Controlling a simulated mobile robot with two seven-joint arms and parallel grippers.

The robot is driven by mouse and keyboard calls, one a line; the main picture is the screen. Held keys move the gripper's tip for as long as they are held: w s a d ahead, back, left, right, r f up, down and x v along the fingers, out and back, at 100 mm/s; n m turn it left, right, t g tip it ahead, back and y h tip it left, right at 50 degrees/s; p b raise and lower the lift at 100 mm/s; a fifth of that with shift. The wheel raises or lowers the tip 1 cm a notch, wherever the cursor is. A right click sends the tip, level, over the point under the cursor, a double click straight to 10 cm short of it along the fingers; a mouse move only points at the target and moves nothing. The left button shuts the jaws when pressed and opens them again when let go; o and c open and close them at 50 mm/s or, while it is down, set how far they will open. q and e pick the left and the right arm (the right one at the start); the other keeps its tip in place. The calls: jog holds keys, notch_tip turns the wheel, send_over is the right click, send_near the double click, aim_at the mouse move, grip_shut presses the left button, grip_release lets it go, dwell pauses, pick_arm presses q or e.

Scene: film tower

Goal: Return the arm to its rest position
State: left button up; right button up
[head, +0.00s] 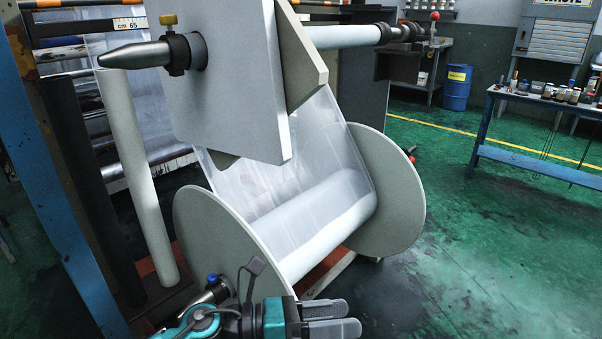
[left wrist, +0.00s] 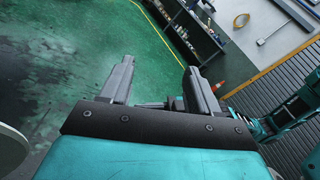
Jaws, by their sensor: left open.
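My left gripper (head: 332,318) shows at the bottom of the head view, in front of the lower film roll. Its two grey fingers point right and stand apart with nothing between them. In the left wrist view the same gripper (left wrist: 158,84) is open and empty above the green floor. The film roll (head: 330,212) sits between two large pale discs (head: 397,190), and clear film (head: 310,135) runs up from it. My gripper appears close to the near disc (head: 215,240); whether they touch cannot be told. My right gripper is in neither view.
A grey metal plate block (head: 222,80) with a pointed shaft (head: 135,55) overhangs the roll. A blue post (head: 60,190) stands at left. A blue bench (head: 540,165) with bottles and a blue drum (head: 457,88) stand farther back. Green floor (head: 490,260) is clear at right.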

pick_arm(q)
jog(key=w+a+f+n+t+y, duration=0.1)
jog(key=a+n+t+y, duration=0.25)
jog(key=n+t, duration=0.65)
jog(key=w+a+n+t+y, duration=0.25)
jog(key=a+n+t, duration=0.2)
jog(key=n, duration=1.15)
jog(key=s+a+f+n+g+y, duration=0.7)
jog(key=s+a+f+n, duration=0.4)
jog(key=f+n, duration=0.45)
jog(key=s+a+r+n+y+p, duration=0.1)
jog(key=a+r+p, duration=0.1)
jog(key=r+p, duration=0.4)
jog(key=a+r+n+t+y+p, duration=0.1)
jog(key=r+p, duration=0.6)
jog(key=p, duration=0.4)
jog(key=shift+s+a+r+y, duration=0.2)
jog(key=shift+s+a+y, duration=0.1)
jog(key=shift+s+a, duration=0.05)
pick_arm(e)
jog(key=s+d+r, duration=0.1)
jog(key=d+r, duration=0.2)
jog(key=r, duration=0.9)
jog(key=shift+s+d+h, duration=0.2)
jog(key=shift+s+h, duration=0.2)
pick_arm(q)
jog(key=shift+n, duration=0.25)
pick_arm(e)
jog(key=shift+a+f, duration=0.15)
